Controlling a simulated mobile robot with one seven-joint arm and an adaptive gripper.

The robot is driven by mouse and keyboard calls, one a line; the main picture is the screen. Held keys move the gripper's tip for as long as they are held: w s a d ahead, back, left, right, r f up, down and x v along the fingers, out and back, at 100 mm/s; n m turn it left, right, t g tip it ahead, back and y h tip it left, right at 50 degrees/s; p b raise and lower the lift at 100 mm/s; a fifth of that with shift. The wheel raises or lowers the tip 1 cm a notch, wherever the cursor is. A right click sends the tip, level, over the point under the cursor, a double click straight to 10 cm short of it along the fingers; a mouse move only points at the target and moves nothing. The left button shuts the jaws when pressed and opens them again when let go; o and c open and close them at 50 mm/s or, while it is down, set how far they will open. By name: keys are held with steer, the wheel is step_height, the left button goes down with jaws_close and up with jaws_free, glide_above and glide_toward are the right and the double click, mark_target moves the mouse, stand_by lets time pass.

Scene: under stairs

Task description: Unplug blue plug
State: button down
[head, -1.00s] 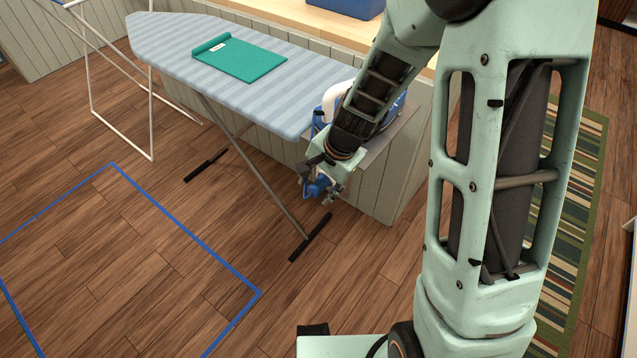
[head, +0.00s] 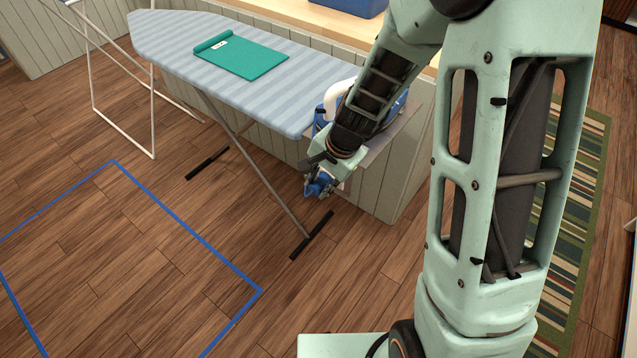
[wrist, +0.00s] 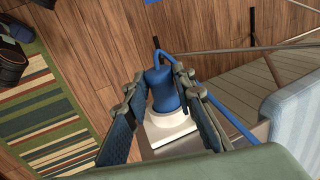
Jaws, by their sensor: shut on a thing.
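The blue plug (wrist: 163,92) is a rounded blue body with a blue cord arching from its far end, in the middle of the wrist view. My gripper (wrist: 158,76) has one finger on each side of it and is shut on it. A white socket (wrist: 170,130) with a round rim shows right at the plug's near end; I cannot tell whether the plug is seated in it or slightly apart. In the head view my gripper (head: 320,185) holds the blue plug below the ironing board's near end, partly hidden by the fingers.
A blue iron with a white handle (head: 333,95) stands behind my wrist. The board's leg (head: 270,185) and dark foot are left of my gripper. Open wooden floor lies at front left; a drying rack (head: 120,100) stands farther left.

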steer(key=shift+s+a, duration=0.1)
steer(key=shift+s+a, duration=0.85)
steer(key=shift+s, duration=0.3)
steer(key=s+a, duration=0.3)
steer(key=s, duration=0.1)
steer(key=shift+s+a, duration=0.4)
steer(key=shift+w+d+r, duration=0.1)
stand_by(0.8)
